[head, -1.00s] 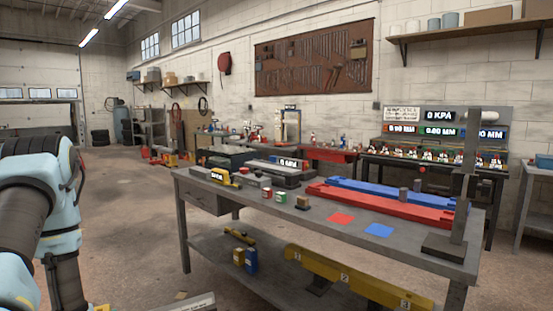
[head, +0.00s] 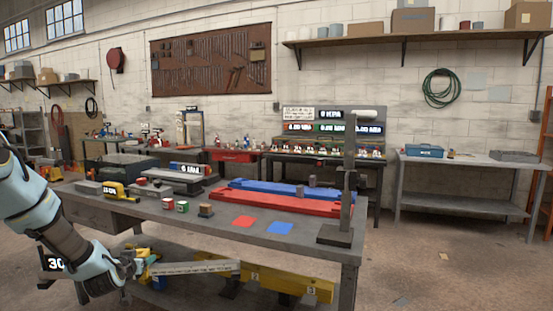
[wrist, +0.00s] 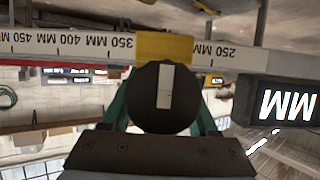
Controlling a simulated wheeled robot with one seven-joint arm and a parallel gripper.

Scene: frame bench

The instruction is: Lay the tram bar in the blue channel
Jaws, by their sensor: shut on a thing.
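The tram bar is a long pale bar with millimetre marks (head: 195,267). In the wrist view the bar (wrist: 85,45) crosses the top of the picture, with a yellow block (wrist: 165,46) at its middle. My gripper (head: 138,265) is shut on the bar near its left end in the head view, low in front of the bench. In the wrist view my gripper's green fingers (wrist: 165,108) flank a dark round part that hides the contact. The blue channel (head: 270,187) lies along the bench top, behind the red channel (head: 275,202). A small grey block stands on the channels' right part.
The bench (head: 190,222) carries a dark upright post (head: 347,190) at its right end, small cans (head: 175,205), and red and blue flat squares (head: 280,228). A yellow numbered beam (head: 290,282) lies below.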

